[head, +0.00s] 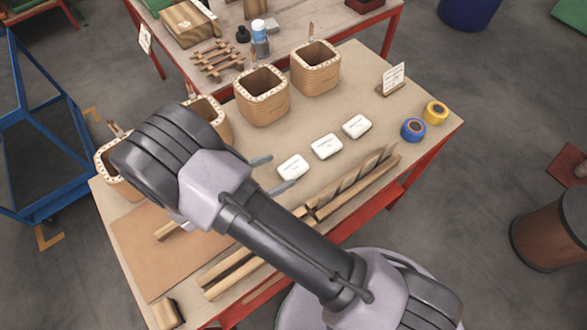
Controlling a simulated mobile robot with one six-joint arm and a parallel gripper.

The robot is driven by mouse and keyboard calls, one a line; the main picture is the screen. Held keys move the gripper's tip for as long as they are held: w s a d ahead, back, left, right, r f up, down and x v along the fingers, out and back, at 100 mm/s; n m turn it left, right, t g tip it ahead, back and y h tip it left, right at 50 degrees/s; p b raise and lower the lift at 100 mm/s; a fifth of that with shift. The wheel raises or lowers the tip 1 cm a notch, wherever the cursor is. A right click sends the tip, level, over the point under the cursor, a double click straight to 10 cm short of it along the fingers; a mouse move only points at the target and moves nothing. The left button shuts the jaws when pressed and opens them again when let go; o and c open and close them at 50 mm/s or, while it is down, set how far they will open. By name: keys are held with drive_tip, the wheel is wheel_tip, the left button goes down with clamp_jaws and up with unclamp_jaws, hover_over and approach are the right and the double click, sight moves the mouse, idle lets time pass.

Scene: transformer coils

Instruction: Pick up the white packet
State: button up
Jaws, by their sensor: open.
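Three white packets lie in a slanting row on the table: a left one (293,167), a middle one (327,147) and a right one (357,126). Each has small dark print on top. My gripper (272,173) is open, with its two grey fingers showing past my wrist. The fingertips are just left of the left packet, one towards its far side and one towards its near side. Nothing shows between them. I cannot tell their height above the table or whether they touch the packet. My arm hides the gripper's body.
Several wooden coil boxes (263,97) line the table's far side. Wooden strips (355,185) lie in front of the packets. Yellow (435,111) and blue (413,130) tape rolls and a small card stand (392,80) are at the right. Bare tabletop surrounds the packets.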

sight(289, 169)
drive_tip(key=x, duration=0.1)
drive_tip(key=b+x, duration=0.1)
drive_tip(key=x, duration=0.1)
drive_tip(key=b+x, duration=0.1)
drive_tip(key=x, duration=0.1)
drive_tip(key=shift+s+d+f, duration=0.2)
drive_tip(key=shift+s+f, duration=0.05)
drive_tip(key=shift+f, duration=0.2)
drive_tip(key=shift+a+r, duration=0.1)
drive_tip(key=shift+c, duration=0.4)
drive_tip(key=c, duration=1.4)
